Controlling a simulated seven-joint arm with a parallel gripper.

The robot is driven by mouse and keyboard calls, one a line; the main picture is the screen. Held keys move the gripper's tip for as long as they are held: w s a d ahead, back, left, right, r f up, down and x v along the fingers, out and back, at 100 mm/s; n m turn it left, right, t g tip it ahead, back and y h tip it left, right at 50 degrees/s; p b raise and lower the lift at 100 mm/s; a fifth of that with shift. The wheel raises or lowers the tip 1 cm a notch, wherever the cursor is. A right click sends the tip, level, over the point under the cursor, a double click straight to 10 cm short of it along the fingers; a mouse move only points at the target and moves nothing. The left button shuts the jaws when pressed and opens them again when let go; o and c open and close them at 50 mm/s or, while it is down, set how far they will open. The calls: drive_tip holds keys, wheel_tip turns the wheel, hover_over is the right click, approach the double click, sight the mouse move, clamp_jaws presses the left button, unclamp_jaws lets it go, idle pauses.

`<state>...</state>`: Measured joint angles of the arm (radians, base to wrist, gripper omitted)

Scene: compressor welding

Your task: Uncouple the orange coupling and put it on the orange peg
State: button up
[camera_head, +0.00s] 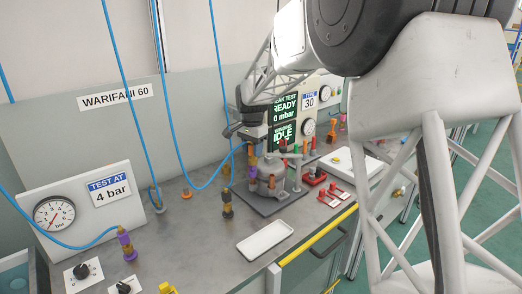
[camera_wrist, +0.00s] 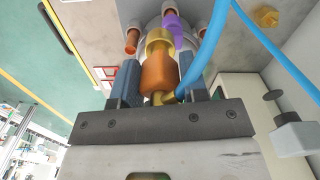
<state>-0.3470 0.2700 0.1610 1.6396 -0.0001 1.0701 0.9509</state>
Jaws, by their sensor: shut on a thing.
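The orange coupling (camera_wrist: 160,74) sits between the two blue-grey fingers of my gripper (camera_wrist: 158,84), which is shut on it. A brass collar (camera_wrist: 159,41) is at its far end, and a blue hose (camera_wrist: 213,55) runs close by its right side. A purple fitting (camera_wrist: 178,26) stands just beyond. In the head view, my gripper (camera_head: 250,134) is over the left side of the dark fixture plate (camera_head: 268,207). I cannot tell whether the coupling is still joined to a pipe. A short orange-brown peg (camera_head: 186,193) stands on the bench at the back; I cannot tell if it is the orange peg.
A purple coupling (camera_head: 126,246) on a blue hose stands at the front left near the gauge panel (camera_head: 82,207).

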drive_tip(key=a+f+m, duration=0.2)
drive_tip(key=a+m, duration=0.1)
drive_tip(key=a, duration=0.6)
drive_tip(key=w+a+f+m, duration=0.1)
drive_tip(key=a+f+m, duration=0.1)
drive_tip(key=a, duration=0.7)
drive_tip(key=a+f+m, duration=0.3)
drive_tip(key=a, duration=0.7)
drive_tip(key=shift+w+m, duration=0.3)
drive_tip(key=shift+w, duration=0.05)
drive_tip(key=shift+d+r, duration=0.1)
drive_tip(key=shift+f, duration=3.05)
drive_tip(key=shift+f, duration=1.2)
drive_tip(key=o, duration=1.2)
